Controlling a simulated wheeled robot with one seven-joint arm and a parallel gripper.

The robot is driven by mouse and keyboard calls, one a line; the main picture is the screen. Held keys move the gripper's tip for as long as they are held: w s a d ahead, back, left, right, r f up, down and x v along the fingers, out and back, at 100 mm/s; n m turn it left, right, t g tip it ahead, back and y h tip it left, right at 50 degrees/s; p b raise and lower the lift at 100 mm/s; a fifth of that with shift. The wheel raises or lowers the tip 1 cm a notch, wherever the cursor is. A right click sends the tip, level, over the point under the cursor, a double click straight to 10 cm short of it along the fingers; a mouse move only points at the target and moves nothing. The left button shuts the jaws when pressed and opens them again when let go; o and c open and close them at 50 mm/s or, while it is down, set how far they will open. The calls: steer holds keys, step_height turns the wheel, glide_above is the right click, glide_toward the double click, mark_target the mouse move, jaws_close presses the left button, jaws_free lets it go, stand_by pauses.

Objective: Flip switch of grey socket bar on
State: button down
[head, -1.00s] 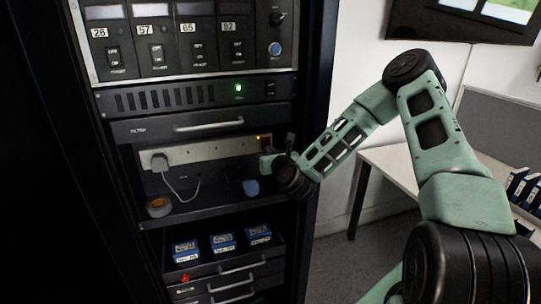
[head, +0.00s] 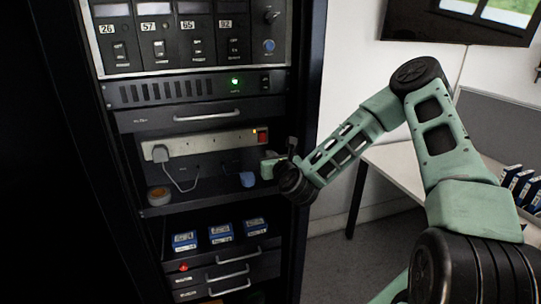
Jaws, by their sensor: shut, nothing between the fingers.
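The grey socket bar (head: 205,142) runs across the rack bay above a shelf, with a white plug (head: 160,153) in its left end. Its red switch (head: 262,136) is at the right end and in clear view. A small yellow light (head: 254,131) glows beside the switch. The rocker's tilt is too small to tell. My gripper (head: 263,169) is shut and empty, just below the switch end of the bar and apart from the switch. Its fingertips are small and hard to make out.
On the shelf are an orange tape roll (head: 158,195) and a blue object (head: 247,179) close to my gripper. A drawer handle (head: 207,115) sits above the bar. The rack's right post (head: 308,120) stands close to my wrist. Blue boxes (head: 220,233) lie below.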

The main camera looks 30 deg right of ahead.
steer(key=b+v, duration=0.2)
steer(key=v, duration=0.5)
steer(key=shift+s+f, duration=0.2)
steer(key=shift+f, duration=0.5)
steer(key=s+a+f+n+g+y, duration=0.1)
steer(key=s+a+n+g+y, duration=0.2)
steer(key=a+n, duration=0.5)
steer(key=s+a+f+n+g+y, duration=0.2)
steer(key=a+n+g+y, duration=0.1)
steer(key=a+n, duration=0.55)
steer(key=s+a+f+n+g+y, duration=0.1)
steer(key=s+a+n+g+y, duration=0.2)
steer(key=a+n, duration=0.55)
steer(key=s+r+n+g+h, duration=0.2)
steer(key=s+r+n+g, duration=0.1)
steer(key=s+n, duration=0.8)
steer(key=s+a+r+n+g+h, duration=0.1)
steer(key=s+r+n+g, duration=0.3)
steer(key=s+n, duration=0.6)
steer(key=s+h, duration=0.1)
steer(key=s, duration=0.2)
steer(key=shift+r+n, duration=0.25)
steer(key=shift+n, duration=0.15)
